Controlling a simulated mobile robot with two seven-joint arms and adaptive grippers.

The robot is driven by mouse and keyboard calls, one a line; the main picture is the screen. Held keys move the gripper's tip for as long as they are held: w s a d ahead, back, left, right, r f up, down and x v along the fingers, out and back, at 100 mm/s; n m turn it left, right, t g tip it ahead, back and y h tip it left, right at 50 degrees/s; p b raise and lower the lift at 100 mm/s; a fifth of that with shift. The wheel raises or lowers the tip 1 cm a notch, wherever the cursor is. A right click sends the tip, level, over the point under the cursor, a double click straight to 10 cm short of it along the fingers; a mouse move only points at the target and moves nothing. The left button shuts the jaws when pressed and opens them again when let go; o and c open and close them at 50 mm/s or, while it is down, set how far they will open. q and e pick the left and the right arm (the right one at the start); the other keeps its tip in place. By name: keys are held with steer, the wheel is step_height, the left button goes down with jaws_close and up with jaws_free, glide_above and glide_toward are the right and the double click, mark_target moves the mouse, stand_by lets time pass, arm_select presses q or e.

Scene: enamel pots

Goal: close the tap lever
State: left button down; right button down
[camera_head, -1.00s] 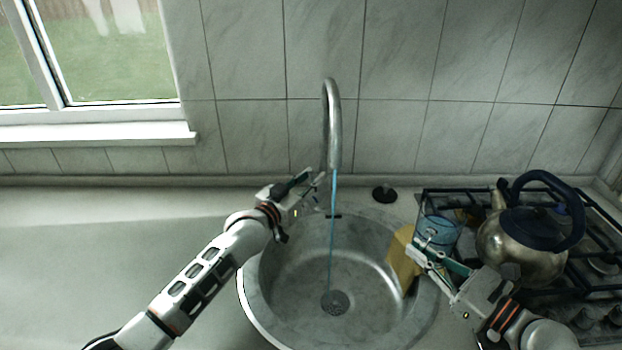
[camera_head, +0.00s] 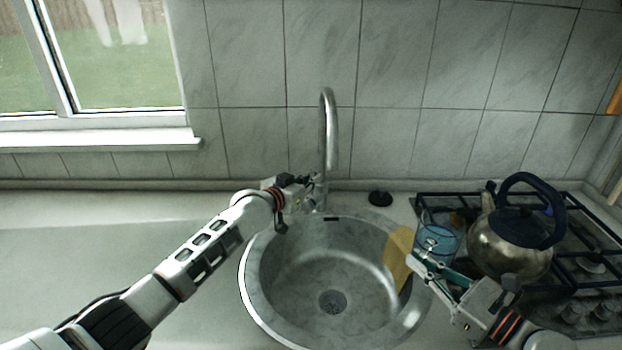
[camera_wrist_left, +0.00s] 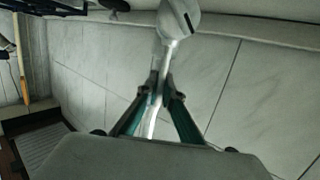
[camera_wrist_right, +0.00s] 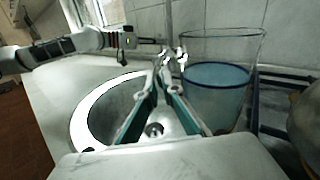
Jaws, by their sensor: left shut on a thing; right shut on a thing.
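The tap (camera_head: 329,135) rises behind the round sink (camera_head: 255,290), and no water stream shows below its spout. My left gripper (camera_head: 312,188) is at the tap's base. In the left wrist view its fingers (camera_wrist_left: 157,95) are closed around the thin silver tap lever (camera_wrist_left: 151,124), which joins the rounded tap body (camera_wrist_left: 178,20). My right gripper (camera_head: 420,258) is beside a clear glass (camera_head: 439,240) with bluish water in it, right of the sink. In the right wrist view its fingertips (camera_wrist_right: 168,62) meet at the left side of the glass (camera_wrist_right: 215,85); the exact grip is unclear.
A metal kettle (camera_head: 508,248) with a dark blue handle stands on the black-grated hob at right. A yellow cloth-like thing (camera_head: 398,255) lies at the sink's right rim. A black plug (camera_head: 380,198) lies behind the sink. The left counter (camera_head: 90,240) is clear.

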arm_select(q)
steer(key=shift+d+r, duration=0.1)
steer(key=c, duration=2.3)
jaws_free()
steer(key=shift+c, duration=0.2)
steer(key=shift+o, duration=0.8)
steer(key=shift+w, duration=0.1)
steer(key=shift+s, duration=0.2)
steer(key=v, duration=1.1)
steer(key=shift+s+a, duration=0.25)
steer(key=shift+d, duration=0.1)
